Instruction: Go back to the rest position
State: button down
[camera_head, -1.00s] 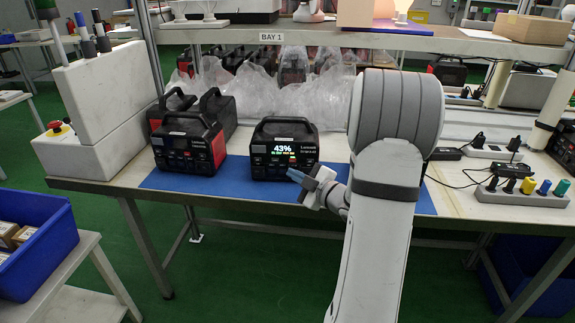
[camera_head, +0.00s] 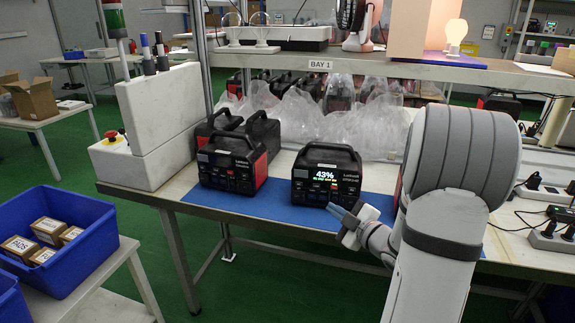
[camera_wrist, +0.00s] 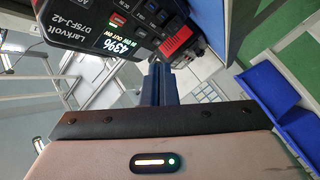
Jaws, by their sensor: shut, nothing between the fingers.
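My gripper (camera_head: 343,218) is shut and empty, its blue fingers together in front of the black power station (camera_head: 326,175) with the lit 43% display. The wrist view shows the closed fingers (camera_wrist: 160,85) beside that power station (camera_wrist: 75,40), whose display reads 43%. In the head view the fingertips are near its lower right front; I cannot tell whether they touch it. The power station stands upright on a blue mat (camera_head: 255,206). My arm hides the mat's right part.
A red and black power station (camera_head: 232,163) stands to the left, another behind it. Plastic-wrapped units (camera_head: 300,115) line the back under the BAY 1 shelf (camera_head: 400,68). A white block (camera_head: 160,110) is at the table's left. A blue bin (camera_head: 75,255) with boxes is at lower left.

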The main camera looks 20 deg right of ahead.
jog(key=shift+r, duration=0.1)
jog(key=s+a+r+m+g+h+p, duration=0.2)
jog(key=a+r+m+g+h+p, duration=0.1)
jog(key=r+m+g+h+p, duration=0.5)
jog(key=s+a+r+m+g+y+p, duration=0.1)
jog(key=s+a+r+m+g+p, duration=0.1)
jog(key=s+a, duration=0.5)
jog(key=s+a+r+m+g+y+p, duration=0.2)
jog(key=s+a+r+p, duration=0.4)
jog(key=s, duration=0.7)
jog(key=shift+s+a+r+m+g, duration=0.4)
jog(key=shift+a+r+m+g, duration=0.15)
jog(key=shift+r+g, duration=0.35)
jog(key=shift+f, duration=0.15)
